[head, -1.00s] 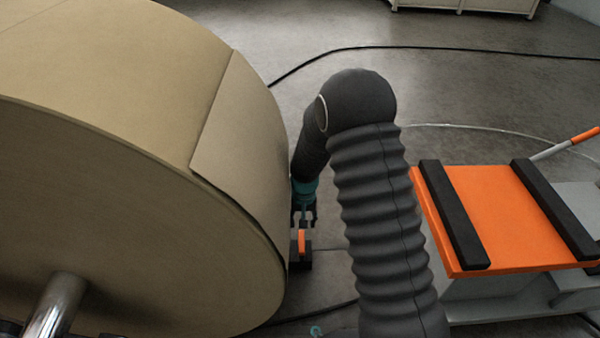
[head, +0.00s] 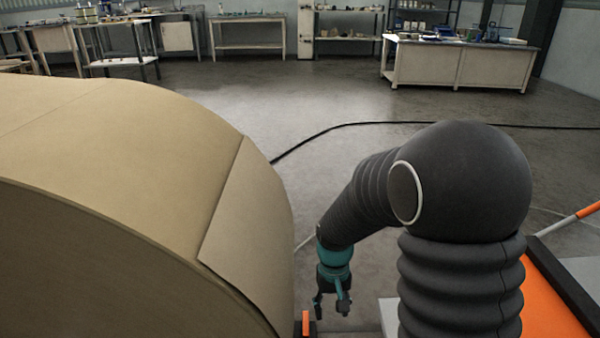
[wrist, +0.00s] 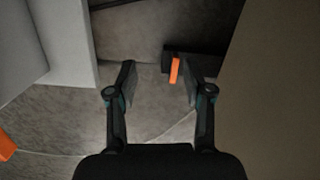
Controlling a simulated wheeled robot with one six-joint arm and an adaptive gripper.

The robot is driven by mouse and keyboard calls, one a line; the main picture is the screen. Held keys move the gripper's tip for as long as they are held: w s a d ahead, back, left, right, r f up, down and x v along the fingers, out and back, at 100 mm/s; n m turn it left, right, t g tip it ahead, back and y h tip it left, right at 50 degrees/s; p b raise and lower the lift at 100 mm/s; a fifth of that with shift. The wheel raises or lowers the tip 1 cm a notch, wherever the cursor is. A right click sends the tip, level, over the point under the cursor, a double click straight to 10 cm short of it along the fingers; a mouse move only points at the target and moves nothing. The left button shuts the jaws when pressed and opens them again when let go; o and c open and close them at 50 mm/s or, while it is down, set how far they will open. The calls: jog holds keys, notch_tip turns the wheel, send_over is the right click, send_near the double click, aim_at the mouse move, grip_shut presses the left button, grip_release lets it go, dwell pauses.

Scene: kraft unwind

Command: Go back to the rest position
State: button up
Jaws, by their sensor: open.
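My gripper (head: 332,304) hangs pointing down at the end of my bent arm, just right of the big kraft paper roll (head: 110,180). In the wrist view my gripper (wrist: 160,85) has its two fingers apart with nothing held between them. Beyond the fingertips is a black block with an orange tab (wrist: 175,70), apart from the gripper. The orange tab also shows in the head view (head: 306,322), low beside the roll. The block's lower part is cut off in the head view.
An orange platform with black bars (head: 545,290) is at the lower right, partly hidden behind my arm. A black cable (head: 400,123) crosses the floor. Workbenches, including a white one (head: 455,65), stand at the back. The floor between is open.

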jog(key=s+d+r+t+p, duration=0.2)
jog(key=s+r, duration=0.3)
jog(key=r, duration=0.4)
jog(key=s+d+r+m+t+p, duration=0.1)
jog(key=s+r, duration=0.4)
jog(key=r, duration=0.5)
jog(key=s+d+r+t+p, duration=0.3)
jog(key=s+d+r+t, duration=0.1)
jog(key=r, duration=0.6)
jog(key=shift+s+d+m, duration=0.3)
jog(key=shift+s+d, duration=0.3)
jog(key=shift+s, duration=0.3)
jog(key=shift+c, duration=0.9)
jog(key=shift+s+a, duration=0.1)
